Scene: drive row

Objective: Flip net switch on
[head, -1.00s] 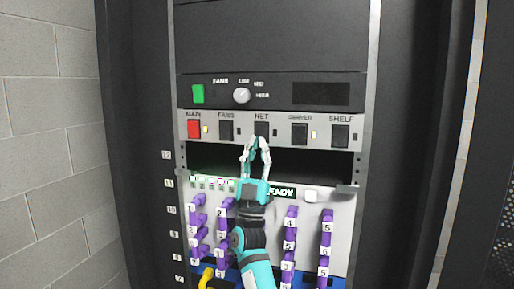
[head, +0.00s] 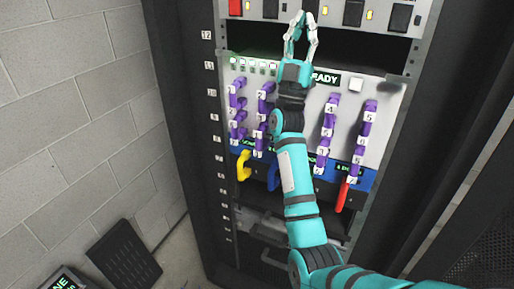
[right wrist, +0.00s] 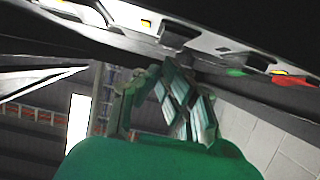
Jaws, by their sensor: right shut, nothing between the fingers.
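The switch panel (head: 333,12) runs along the top edge of the head view, its labels cut off. The net switch (head: 311,5) is the dark middle rocker, partly behind the fingertips and cropped. The small lamp (head: 325,10) to its right glows yellow. My right gripper (head: 304,15) is shut and empty, its fingertips just at the net switch; I cannot tell whether they touch. The right wrist view shows the fingers (right wrist: 168,90) below the panel's pale edge (right wrist: 205,43), with yellow lamps along it. My left gripper is not in view.
The red main switch (head: 235,6) and other dark rockers (head: 352,12) flank the net switch. Below is a dark gap, then a patch panel (head: 350,105) with purple plugs, a yellow cable (head: 243,165) and a red one (head: 343,195). A brick wall (head: 80,100) stands left.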

